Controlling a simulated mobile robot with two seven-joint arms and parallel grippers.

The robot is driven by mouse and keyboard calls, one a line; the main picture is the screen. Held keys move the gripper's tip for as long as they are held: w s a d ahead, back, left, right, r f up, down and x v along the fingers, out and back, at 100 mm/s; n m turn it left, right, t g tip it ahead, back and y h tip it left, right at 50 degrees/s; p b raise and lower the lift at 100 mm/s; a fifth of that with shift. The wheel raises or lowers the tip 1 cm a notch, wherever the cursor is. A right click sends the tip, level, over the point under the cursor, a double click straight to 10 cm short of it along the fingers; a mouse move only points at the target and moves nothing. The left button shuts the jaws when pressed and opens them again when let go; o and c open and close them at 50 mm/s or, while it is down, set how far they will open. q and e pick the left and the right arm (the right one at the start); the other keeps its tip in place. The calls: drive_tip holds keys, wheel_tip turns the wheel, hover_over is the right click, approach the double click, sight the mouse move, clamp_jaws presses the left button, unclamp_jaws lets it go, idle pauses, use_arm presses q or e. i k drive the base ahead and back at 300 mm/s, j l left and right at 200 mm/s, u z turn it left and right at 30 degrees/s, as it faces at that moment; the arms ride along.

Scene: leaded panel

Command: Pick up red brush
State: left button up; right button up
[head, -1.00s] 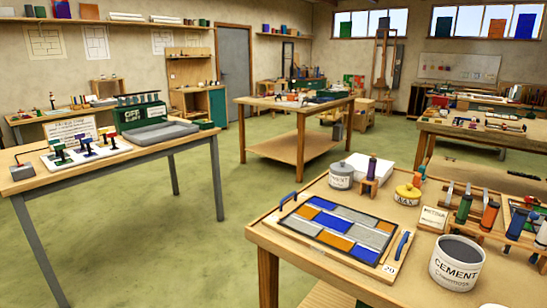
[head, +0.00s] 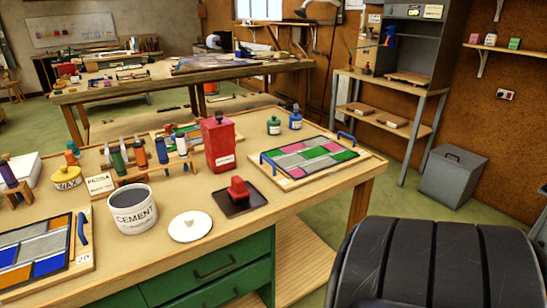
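Several upright brush-like tools stand in a wooden rack (head: 150,176) on the workbench in the head view. One has a red-orange handle (head: 140,155), between a green-handled one (head: 118,161) and a blue-handled one (head: 161,151). Their lower ends are hidden by the rack, so I cannot be sure which is the red brush. A small red object (head: 238,190) sits on a dark square tray nearer the front edge; its kind is unclear. Neither of my grippers is in view.
The cement pot (head: 133,210) stands in front of the rack, with a white lid (head: 190,226) beside it. A tall red canister (head: 219,145) stands right of the rack. Leaded panels lie at the left (head: 42,248) and right (head: 312,157). The front right bench corner is clear.

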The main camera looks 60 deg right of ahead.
sight(238, 193)
drive_tip(key=z, duration=1.65)
drive_tip(key=i+j, duration=0.15)
drive_tip(key=j, duration=0.15)
drive_tip(key=i+j, duration=0.15)
drive_tip(key=j, duration=0.1)
